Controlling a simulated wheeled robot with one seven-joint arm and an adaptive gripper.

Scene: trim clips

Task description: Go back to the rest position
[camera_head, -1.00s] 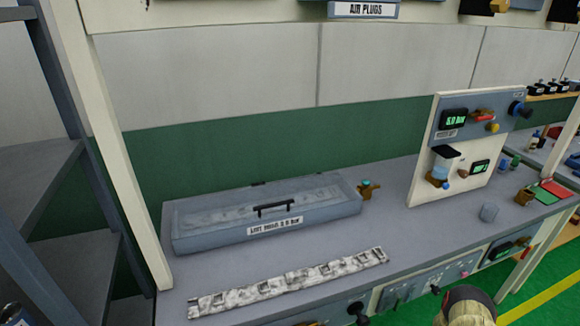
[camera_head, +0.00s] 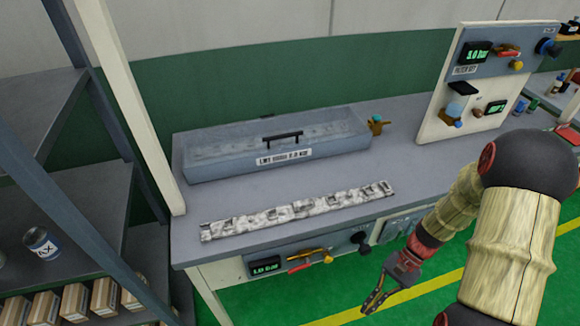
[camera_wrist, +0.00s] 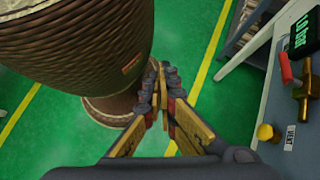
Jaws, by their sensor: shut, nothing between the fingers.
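My gripper (camera_head: 377,297) hangs in front of the workbench, below the level of its top, to the right of the lower gauge panel. Its fingers are together and hold nothing. In the wrist view my gripper (camera_wrist: 161,88) points down over the green floor, its fingertips meeting. My arm comes in from the right side of the head view.
A silver trim strip (camera_head: 295,210) and a labelled grey lidded box (camera_head: 225,166) lie on the workbench top (camera_head: 395,185). A gauge panel (camera_head: 505,85) stands at right. A shelf rack (camera_head: 95,200) with a can and several boxes is at left. Green floor (camera_head: 340,295) lies in front.

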